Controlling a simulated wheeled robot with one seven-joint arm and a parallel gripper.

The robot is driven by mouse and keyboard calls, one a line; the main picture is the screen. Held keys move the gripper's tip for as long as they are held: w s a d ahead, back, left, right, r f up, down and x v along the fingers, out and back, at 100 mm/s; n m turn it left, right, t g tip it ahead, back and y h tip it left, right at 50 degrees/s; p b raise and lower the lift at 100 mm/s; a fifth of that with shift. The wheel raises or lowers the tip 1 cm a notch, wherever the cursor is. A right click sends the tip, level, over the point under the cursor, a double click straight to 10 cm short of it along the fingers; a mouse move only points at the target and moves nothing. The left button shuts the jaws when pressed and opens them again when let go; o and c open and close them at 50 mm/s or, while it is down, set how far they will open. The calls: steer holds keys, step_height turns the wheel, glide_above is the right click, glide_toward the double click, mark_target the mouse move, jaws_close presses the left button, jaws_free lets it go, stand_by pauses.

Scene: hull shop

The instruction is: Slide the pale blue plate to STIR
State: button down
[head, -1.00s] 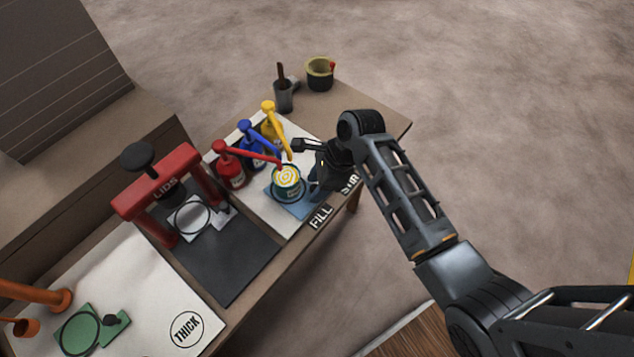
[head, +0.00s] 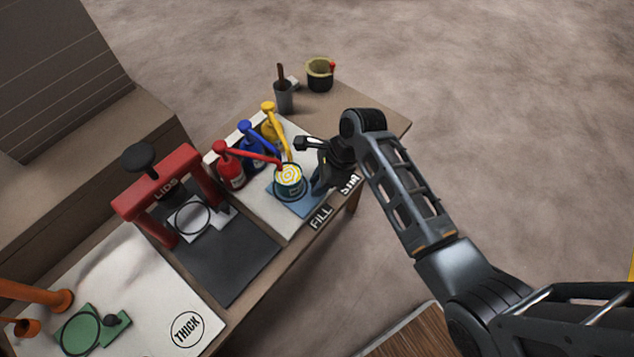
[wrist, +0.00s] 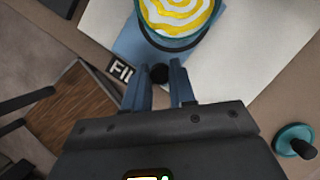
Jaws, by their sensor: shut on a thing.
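The pale blue plate (head: 296,208) lies on the white mat at the table's front edge, close to the FILL label (head: 320,217). A can (head: 290,184) with yellow and white swirled paint stands on the plate; it also shows in the wrist view (wrist: 178,12). My gripper (head: 318,180) is just right of the can. In the wrist view my gripper (wrist: 160,80) is shut on the plate's dark round knob (wrist: 159,73), between its two fingers. The plate (wrist: 130,45) also shows there. The STIR label (head: 350,184) is partly hidden by my gripper.
Red (head: 228,168), blue (head: 251,147) and yellow (head: 270,128) pump bottles stand behind the can, spouts reaching over it. A red lid press (head: 165,195) is on the left. A grey cup (head: 283,97) and a dark pot (head: 319,75) stand at the far end.

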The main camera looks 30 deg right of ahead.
steer(key=w+d, duration=0.1)
steer(key=d, duration=0.2)
steer(key=w+d, duration=0.1)
steer(key=d, duration=0.3)
steer(key=w+d+p, duration=0.1)
steer(key=d, duration=0.3)
steer(key=shift+w+d, duration=0.1)
steer(key=shift+w, duration=0.15)
steer(key=c, duration=0.9)
jaws_free()
steer(key=shift+c, duration=0.2)
steer(key=v, duration=0.7)
steer(key=shift+d+r, duration=0.15)
steer(key=shift+r, duration=0.2)
